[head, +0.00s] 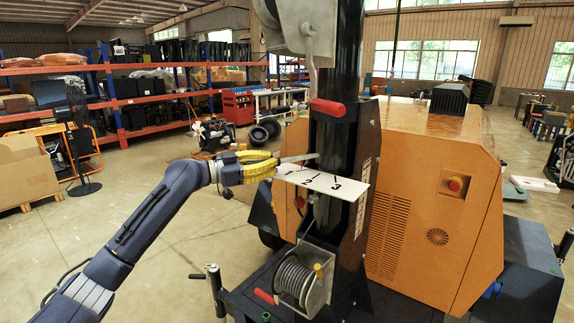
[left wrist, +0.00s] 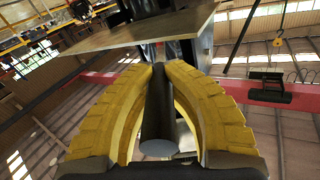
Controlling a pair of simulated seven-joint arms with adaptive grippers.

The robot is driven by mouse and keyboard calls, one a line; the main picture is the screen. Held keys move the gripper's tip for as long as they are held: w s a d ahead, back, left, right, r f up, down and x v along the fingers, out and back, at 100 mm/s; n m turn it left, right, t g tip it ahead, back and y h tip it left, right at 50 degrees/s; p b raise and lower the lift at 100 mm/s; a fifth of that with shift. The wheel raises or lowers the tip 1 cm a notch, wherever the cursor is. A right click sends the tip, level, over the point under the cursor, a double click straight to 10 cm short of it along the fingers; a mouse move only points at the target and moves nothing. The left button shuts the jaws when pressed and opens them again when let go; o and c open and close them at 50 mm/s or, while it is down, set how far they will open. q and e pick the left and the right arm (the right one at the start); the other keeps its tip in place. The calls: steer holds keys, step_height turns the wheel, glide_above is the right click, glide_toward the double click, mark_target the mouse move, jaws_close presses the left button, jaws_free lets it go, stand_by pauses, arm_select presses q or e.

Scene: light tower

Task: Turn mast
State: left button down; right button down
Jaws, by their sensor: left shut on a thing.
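The mast (head: 343,60) is a black upright column standing on the trailer of the light tower. A thin grey bar handle (head: 299,158) sticks out to the left from the mast, just above a white numbered plate (head: 345,190). My left gripper (head: 275,164), with yellow fingers, is shut on this bar handle. In the left wrist view the bar, a dark round rod (left wrist: 159,110), lies between the two yellow fingers (left wrist: 164,70), its end towards the camera. My right gripper is not in view.
A red handle (head: 328,107) is on the mast above the plate. A cable winch (head: 297,281) sits below, with another red grip (head: 264,296). The orange housing (head: 435,200) fills the right side. Open floor (head: 165,260) lies to the left; shelves stand behind.

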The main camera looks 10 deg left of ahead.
arm_select(q)
steer(key=shift+w+a, duration=0.25)
steer(key=shift+w, duration=0.1)
steer(key=c, duration=1.6)
jaws_free()
steer(key=shift+s+d, duration=0.1)
steer(key=o, duration=0.4)
steer(key=v, duration=1.2)
